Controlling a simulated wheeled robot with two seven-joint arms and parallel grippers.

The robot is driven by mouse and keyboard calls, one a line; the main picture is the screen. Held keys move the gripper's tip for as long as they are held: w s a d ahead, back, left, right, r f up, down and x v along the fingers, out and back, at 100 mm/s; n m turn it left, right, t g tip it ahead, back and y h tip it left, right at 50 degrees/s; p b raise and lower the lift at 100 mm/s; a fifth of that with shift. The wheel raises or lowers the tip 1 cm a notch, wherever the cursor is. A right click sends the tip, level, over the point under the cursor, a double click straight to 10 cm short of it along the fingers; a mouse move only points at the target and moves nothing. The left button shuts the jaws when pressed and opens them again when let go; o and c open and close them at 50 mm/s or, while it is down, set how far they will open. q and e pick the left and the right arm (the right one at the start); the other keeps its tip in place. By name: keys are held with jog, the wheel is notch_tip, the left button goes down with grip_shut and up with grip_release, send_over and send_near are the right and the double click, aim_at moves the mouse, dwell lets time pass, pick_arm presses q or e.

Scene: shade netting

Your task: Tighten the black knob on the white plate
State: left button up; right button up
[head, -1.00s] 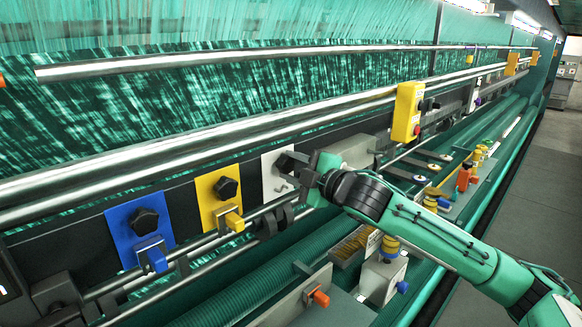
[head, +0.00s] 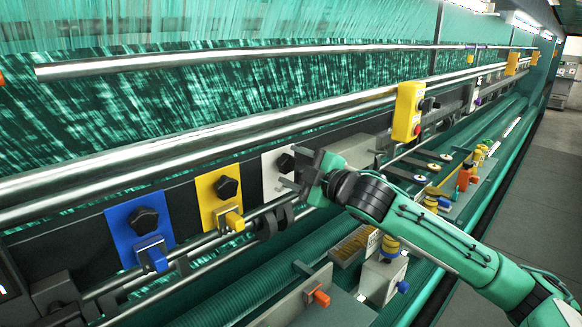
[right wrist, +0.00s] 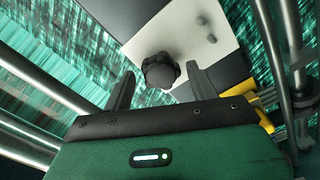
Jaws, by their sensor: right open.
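The white plate (head: 270,182) is on the dark rail, and the black knob (head: 286,163) on it is partly hidden by my right gripper (head: 298,172). In the right wrist view the lobed black knob (right wrist: 160,70) stands out from the white plate (right wrist: 175,32). My right gripper (right wrist: 160,76) is open and empty, its two dark fingers either side of the knob in that view with gaps showing. In the head view the fingers are just right of the knob. My left gripper is not in view.
A yellow plate (head: 213,205) and a blue plate (head: 125,238), each with a black knob, are to the left. A yellow switch box (head: 407,112) is to the right. Steel bars (head: 200,150) run above the plates, and thinner rods run below.

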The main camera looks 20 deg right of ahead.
jog(key=b+v, duration=0.1)
jog(key=v, duration=0.3)
jog(key=shift+s, duration=0.25)
jog(key=o, duration=0.5)
jog(key=shift+o, duration=0.2)
jog(key=shift+d+b, duration=0.1)
jog(key=shift+b, duration=0.25)
jog(key=b+v, duration=1.3)
jog(key=b, duration=0.4)
jog(key=shift+s+b, duration=0.3)
